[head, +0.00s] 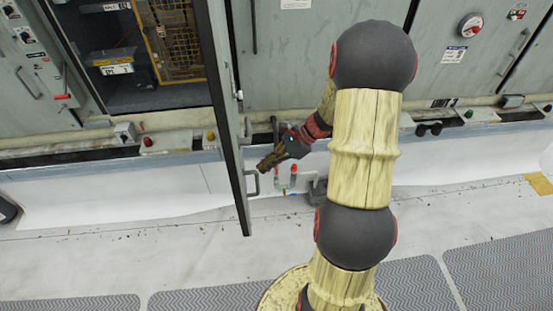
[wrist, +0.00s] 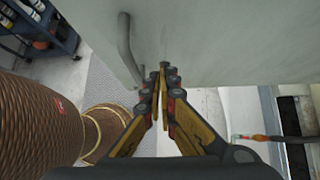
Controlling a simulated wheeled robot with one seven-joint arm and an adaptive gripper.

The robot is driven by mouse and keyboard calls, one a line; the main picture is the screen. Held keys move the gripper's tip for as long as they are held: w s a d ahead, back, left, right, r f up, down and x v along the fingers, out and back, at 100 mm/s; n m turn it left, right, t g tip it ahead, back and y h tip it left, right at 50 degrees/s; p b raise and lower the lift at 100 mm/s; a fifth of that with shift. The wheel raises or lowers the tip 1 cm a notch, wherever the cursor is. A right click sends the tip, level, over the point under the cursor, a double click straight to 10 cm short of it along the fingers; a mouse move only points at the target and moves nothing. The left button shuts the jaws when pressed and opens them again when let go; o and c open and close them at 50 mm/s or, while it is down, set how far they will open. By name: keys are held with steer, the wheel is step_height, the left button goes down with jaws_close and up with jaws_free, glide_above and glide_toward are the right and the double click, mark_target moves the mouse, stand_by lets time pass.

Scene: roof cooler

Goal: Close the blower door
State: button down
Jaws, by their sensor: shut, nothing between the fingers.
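The blower door (head: 222,95) stands open, swung out from the cabinet and seen nearly edge-on in the head view. Its bar handle (head: 254,184) is on the right-hand face near the free edge. My gripper (head: 262,166) is on that same side, close to the handle. In the wrist view the grey door face (wrist: 225,40) fills the upper part, with the handle (wrist: 128,50) left of the fingertips. My gripper (wrist: 164,78) is shut and empty, its fingertips close to the door face. I cannot tell whether they touch it. The handle is not between the fingers.
The open compartment (head: 135,100) holds a yellow mesh guard (head: 178,45). A ledge with a red button (head: 148,141) runs below the cabinets. A blue cart (wrist: 45,35) shows at upper left in the wrist view. The floor in front (head: 110,255) is mostly clear.

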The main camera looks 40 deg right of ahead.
steer(key=shift+w+a+r, duration=0.1)
steer(key=shift+w+a, duration=0.45)
steer(key=shift+a, duration=0.25)
steer(key=shift+w+a, duration=0.5)
steer(key=shift+a, duration=0.3)
